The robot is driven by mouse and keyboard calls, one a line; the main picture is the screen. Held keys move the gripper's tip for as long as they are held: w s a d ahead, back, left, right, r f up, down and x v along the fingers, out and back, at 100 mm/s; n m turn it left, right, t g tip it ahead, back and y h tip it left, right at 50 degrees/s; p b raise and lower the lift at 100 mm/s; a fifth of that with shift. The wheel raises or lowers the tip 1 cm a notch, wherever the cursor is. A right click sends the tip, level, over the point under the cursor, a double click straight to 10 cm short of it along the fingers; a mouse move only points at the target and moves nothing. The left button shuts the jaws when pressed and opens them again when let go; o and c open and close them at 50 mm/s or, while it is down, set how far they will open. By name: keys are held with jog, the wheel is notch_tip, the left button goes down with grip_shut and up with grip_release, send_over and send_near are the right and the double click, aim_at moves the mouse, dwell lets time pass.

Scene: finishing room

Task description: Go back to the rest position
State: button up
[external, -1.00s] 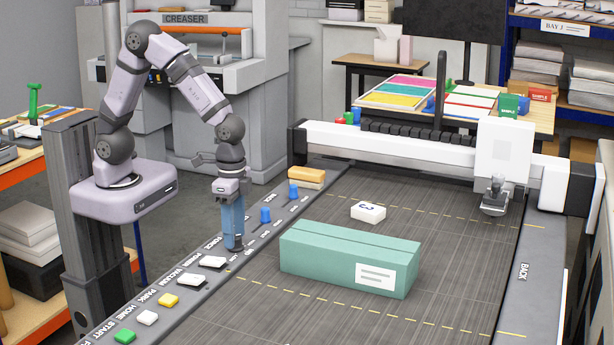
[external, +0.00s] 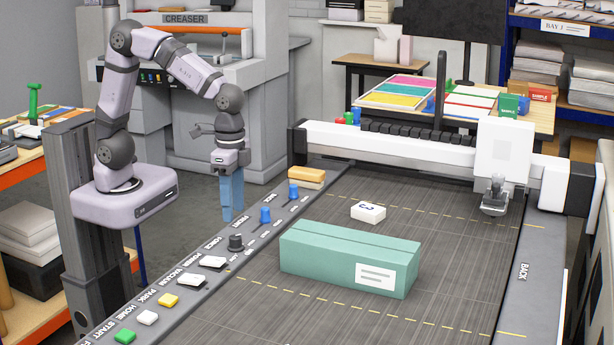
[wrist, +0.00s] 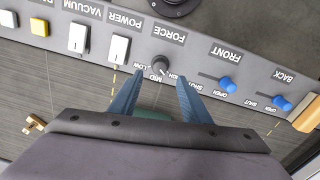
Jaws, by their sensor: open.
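My gripper (external: 231,210) hangs pointing down above the control panel (external: 190,300), open and empty, with blue fingers. The dark FORCE knob (external: 236,242) stands on the panel just below the fingertips, apart from them. In the wrist view the two blue fingertips (wrist: 160,82) are spread, and the FORCE knob (wrist: 159,65) shows between and beyond them. My arm is bent above its base at the left.
Two blue sliders (external: 265,215), white rocker switches (external: 213,262) and coloured buttons (external: 168,300) line the panel. A teal box (external: 340,250) and a white block (external: 368,211) sit on the dark bed. A white gantry (external: 400,147) spans the back. The air above my gripper is clear.

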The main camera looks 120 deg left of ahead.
jog(key=shift+w, duration=0.2)
jog(key=shift+s+a+f, duration=0.1)
jog(key=shift+s+f, duration=0.1)
jog(key=shift+f, duration=0.4)
jog(key=shift+s+f, duration=0.2)
jog(key=shift+f, duration=0.35)
jog(key=shift+m, duration=0.3)
jog(key=s+f, duration=0.2)
jog(key=s, duration=0.1)
jog(key=s+f, duration=0.1)
jog(key=s, duration=0.1)
jog(key=shift+d+f, duration=0.1)
jog(key=shift+d, duration=0.2)
jog(key=s+d+m, duration=0.1)
jog(key=s+d, duration=0.2)
jog(key=s, duration=0.3)
jog(key=shift+s, duration=0.25)
jog(key=shift+f, duration=0.1)
